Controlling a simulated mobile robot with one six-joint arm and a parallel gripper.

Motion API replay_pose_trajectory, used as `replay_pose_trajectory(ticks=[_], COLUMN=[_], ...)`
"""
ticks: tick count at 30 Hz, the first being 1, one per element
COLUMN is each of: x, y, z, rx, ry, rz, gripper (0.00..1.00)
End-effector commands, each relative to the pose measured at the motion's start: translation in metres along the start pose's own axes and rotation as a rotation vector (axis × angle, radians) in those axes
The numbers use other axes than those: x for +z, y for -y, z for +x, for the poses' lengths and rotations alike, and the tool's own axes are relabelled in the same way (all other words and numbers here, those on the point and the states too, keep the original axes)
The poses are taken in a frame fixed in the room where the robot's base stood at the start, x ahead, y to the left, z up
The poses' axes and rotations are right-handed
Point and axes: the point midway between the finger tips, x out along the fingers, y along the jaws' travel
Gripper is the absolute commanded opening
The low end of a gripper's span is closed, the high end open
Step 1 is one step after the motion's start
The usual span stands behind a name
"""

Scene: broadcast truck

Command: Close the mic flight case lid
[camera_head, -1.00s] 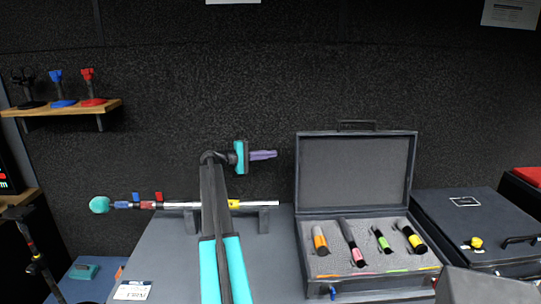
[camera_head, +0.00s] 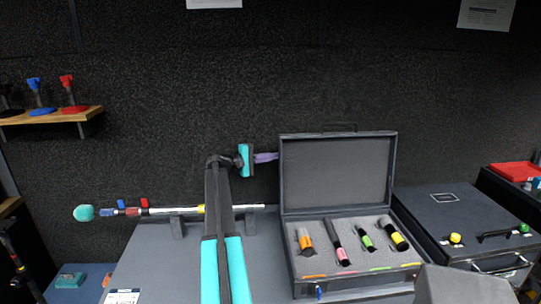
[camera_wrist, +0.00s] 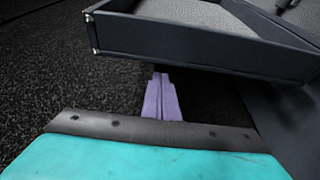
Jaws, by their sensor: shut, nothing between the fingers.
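The mic flight case (camera_head: 360,286) stands on the table at right, its lid (camera_head: 335,172) open and upright, showing a grey lining. Several microphones with coloured bands lie in its grey foam. My gripper (camera_head: 268,157) is shut, its purple fingers pointing right at the lid's left edge, about mid-height. In the wrist view the closed fingers (camera_wrist: 161,96) show empty, just below a dark case edge (camera_wrist: 190,42).
A closed dark case (camera_head: 455,222) stands right of the flight case. A boom pole (camera_head: 185,210) lies on supports at left. A shelf (camera_head: 50,116) with mic stands hangs at upper left. The dark padded wall is close behind the lid.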

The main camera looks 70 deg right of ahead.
Motion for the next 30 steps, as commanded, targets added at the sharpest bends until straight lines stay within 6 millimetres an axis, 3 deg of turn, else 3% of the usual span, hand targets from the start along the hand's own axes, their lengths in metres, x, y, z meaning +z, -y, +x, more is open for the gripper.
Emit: replay_pose_trajectory(ticks=[6,30], x=[0.012,0.021], y=[-0.001,0.0], z=[-0.005,-0.009], rx=[0.0,0.009], ry=[0.0,-0.001], rz=[0.0,0.025], gripper=[0.0,0.0])
